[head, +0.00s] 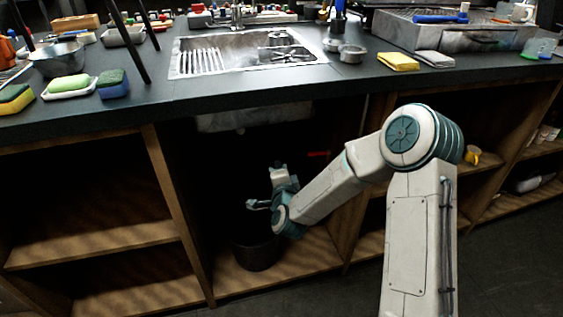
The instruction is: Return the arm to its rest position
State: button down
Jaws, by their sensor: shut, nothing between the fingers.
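My arm reaches into the dark open cabinet bay under the sink. My gripper (255,204) is at the arm's end, small and partly in shadow, pointing left. It is shut and holds nothing. It is above a dark round bin (257,253) that stands on the cabinet floor. At this size I cannot tell how far above the bin it is. The back of the bay is too dark to make out.
The dark countertop (300,82) overhangs the bay, with a steel sink (210,62) set in it. Wooden uprights (178,210) and shelves (90,245) flank the bay. Sponges, cloths and a metal bowl (58,60) lie on top. A red item (318,154) shows inside the bay.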

jog(key=s+d+r+n+g+p, duration=0.3)
jog(key=r+n+p, duration=0.1)
jog(key=r+p, duration=0.25)
jog(key=s+d+r+n+g+h+p, duration=0.1)
jog(key=s+d+r+n+g+p, duration=0.15)
jog(key=s+r+p, duration=0.4)
jog(key=s+d+r+n+g+p, duration=0.1)
jog(key=d+r+n+g+p, duration=0.25)
jog(key=r, duration=0.55)
jog(key=s+d+r+n+g+p, duration=0.1)
jog(key=s+d+r+p, duration=0.2)
jog(key=s+r, duration=0.3)
jog(key=s+d+r+n+g+h+p, duration=0.1)
jog(key=s+d+r+p, duration=0.3)
jog(key=s, duration=0.5)
jog(key=s+d+r+n+g+h+p, duration=0.1)
jog(key=s+d+r+g+p, duration=0.2)
jog(key=s+r+p, duration=0.3)
jog(key=shift+s+d+r+n+p, duration=0.3)
jog(key=shift+s+d+r+p, duration=0.15)
jog(key=shift+s+r, duration=0.35)
